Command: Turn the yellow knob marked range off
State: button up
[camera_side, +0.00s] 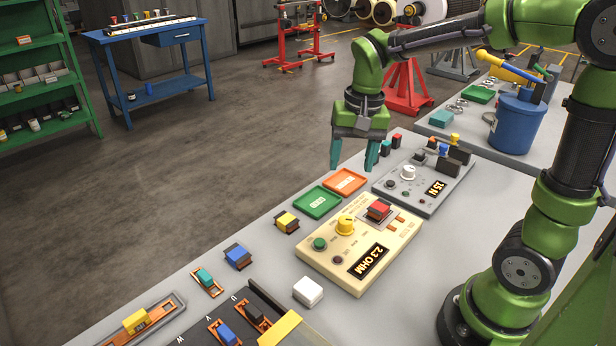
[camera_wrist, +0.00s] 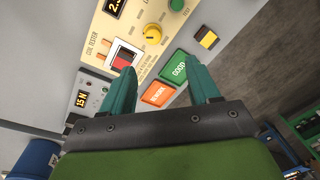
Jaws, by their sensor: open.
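The yellow knob (camera_side: 345,223) sits on the cream coil tester (camera_side: 318,250), whose display reads 2.3 OHM. In the wrist view the yellow knob (camera_wrist: 152,33) is near the top centre, beyond my fingertips. A red block in a black holder (camera_side: 378,209) sits on the tester beside the knob. My gripper (camera_side: 353,165) is open and empty, held above the bench behind the tester and apart from the knob. Its teal fingers also show in the wrist view (camera_wrist: 162,85). The knob's pointer setting is too small to read.
A grey tester (camera_side: 425,190) reading 15 N stands right of the cream one. Green (camera_side: 318,202) and orange (camera_side: 345,181) trays lie behind the cream tester. Yellow (camera_side: 286,222) and blue (camera_side: 237,257) blocks and a white block (camera_side: 308,291) lie to the left.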

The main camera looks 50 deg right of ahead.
aim_at(345, 220)
jog(key=f+m, duration=0.1)
jog(key=f, duration=0.4)
jog(key=f+m, duration=0.1)
jog(key=f, duration=0.4)
jog(key=w+d+f+g, duration=0.1)
jog(key=f, duration=0.5)
jog(key=shift+m, duration=0.4)
jog(key=shift+c, duration=0.2)
jog(key=c, duration=1)
